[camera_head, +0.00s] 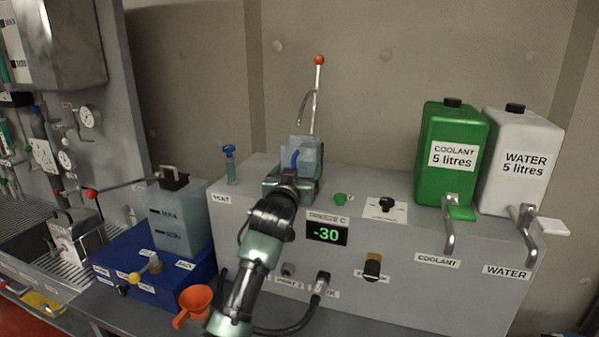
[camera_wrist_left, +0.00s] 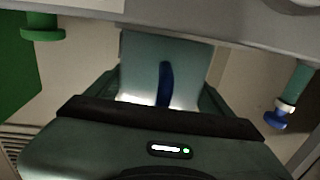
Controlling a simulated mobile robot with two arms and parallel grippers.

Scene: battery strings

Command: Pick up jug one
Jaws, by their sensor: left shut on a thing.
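A clear, pale jug (camera_head: 303,150) with a blue handle (camera_head: 295,158) is at the back of the grey bench top, in front of the pump lever. No number shows on it. My left gripper (camera_head: 292,176) is at the jug and shut on it, and hides its lower part. In the left wrist view the jug (camera_wrist_left: 140,60) sits between the two fingers, with its blue handle (camera_wrist_left: 165,84) facing me. I cannot tell whether its base touches the bench. My right gripper is not in view.
A green coolant tank (camera_head: 440,180) and a white water tank (camera_head: 500,190) stand at the right. An orange funnel (camera_head: 194,300) is at the front left.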

